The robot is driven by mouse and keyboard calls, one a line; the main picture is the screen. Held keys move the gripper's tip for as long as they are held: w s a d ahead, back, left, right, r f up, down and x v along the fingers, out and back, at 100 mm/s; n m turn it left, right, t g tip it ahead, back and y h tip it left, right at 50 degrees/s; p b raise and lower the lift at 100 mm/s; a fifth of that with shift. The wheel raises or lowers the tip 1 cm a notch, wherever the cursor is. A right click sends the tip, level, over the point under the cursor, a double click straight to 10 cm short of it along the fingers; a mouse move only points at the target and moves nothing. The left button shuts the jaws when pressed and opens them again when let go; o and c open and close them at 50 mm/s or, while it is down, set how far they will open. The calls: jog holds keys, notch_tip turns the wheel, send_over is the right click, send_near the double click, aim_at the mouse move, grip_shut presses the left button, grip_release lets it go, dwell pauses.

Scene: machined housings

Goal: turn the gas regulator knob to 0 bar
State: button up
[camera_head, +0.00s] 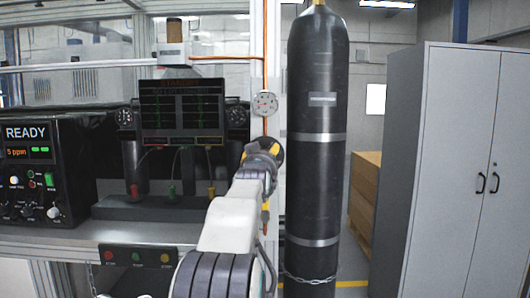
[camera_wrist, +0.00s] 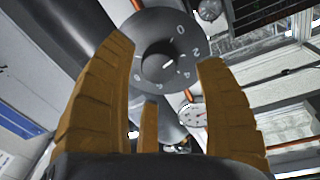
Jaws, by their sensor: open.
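The regulator knob (camera_wrist: 158,68) is a dark round knob with a white pointer mark, set on a grey dial (camera_wrist: 150,30) with white numbers, at the top centre of the wrist view. The pointer points to the right, away from the 0 at upper right; the exact number is hard to read. My gripper (camera_wrist: 163,52) is open, its orange-brown fingers spread to the left and right of the knob. I cannot tell whether they touch it. In the head view my gripper (camera_head: 265,149) is at the end of the arm, left of the black cylinder; the knob is not clearly visible there.
A tall black gas cylinder (camera_head: 316,100), chained low down, stands right of my arm. A copper pipe and a round grey fitting (camera_head: 265,103) are above the gripper. A gauge (camera_wrist: 193,115) is below the knob. A bench with instruments (camera_head: 40,165) is left; a grey cabinet (camera_head: 455,150) is right.

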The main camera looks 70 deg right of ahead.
jog(key=shift+p+x, duration=0.6)
jog(key=shift+x, duration=1.05)
jog(key=shift+c, duration=0.2)
jog(key=c, duration=1.2)
jog(key=shift+o, duration=0.2)
jog(key=shift+f+n+b, duration=0.25)
jog(key=shift+n+b, duration=0.65)
jog(key=shift+b, duration=0.2)
jog(key=shift+r+n+b, duration=0.15)
jog(key=shift+n+b, duration=0.35)
jog(key=shift+n, duration=0.8)
jog(key=o, duration=0.9)
jog(key=shift+w, duration=0.1)
jog(key=o, duration=0.3)
